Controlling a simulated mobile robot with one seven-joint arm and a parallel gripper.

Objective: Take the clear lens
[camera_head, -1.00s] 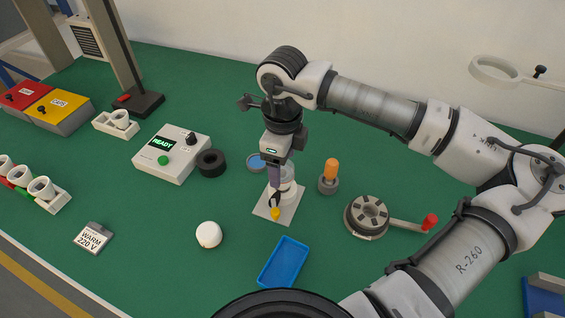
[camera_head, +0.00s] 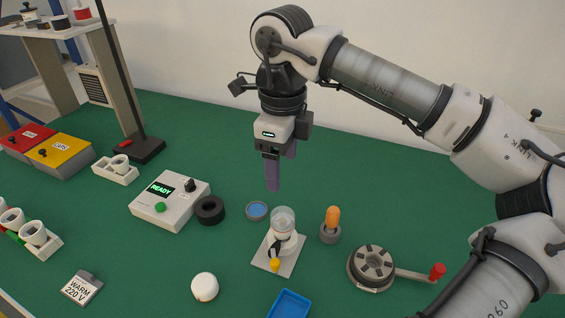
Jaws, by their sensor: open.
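A clear, see-through dome-like piece (camera_head: 283,217) sits on top of a white holder, and it is the only clear thing I can make out as the lens. The holder stands on a pale square plate (camera_head: 264,262) with a black lever and a yellow knob. My gripper (camera_head: 273,186) points down, open and empty, above and slightly left of the clear piece in the picture, apart from it. Its far finger is partly hidden. A white round dome (camera_head: 205,287) lies on the green bench at front left.
A blue-topped round tin (camera_head: 257,210) and a black ring (camera_head: 210,210) lie left of the holder. An orange-topped piece in a grey base (camera_head: 331,225) stands close right. A cranked round fixture (camera_head: 371,268), blue tray (camera_head: 290,306) and READY box (camera_head: 170,200) surround it.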

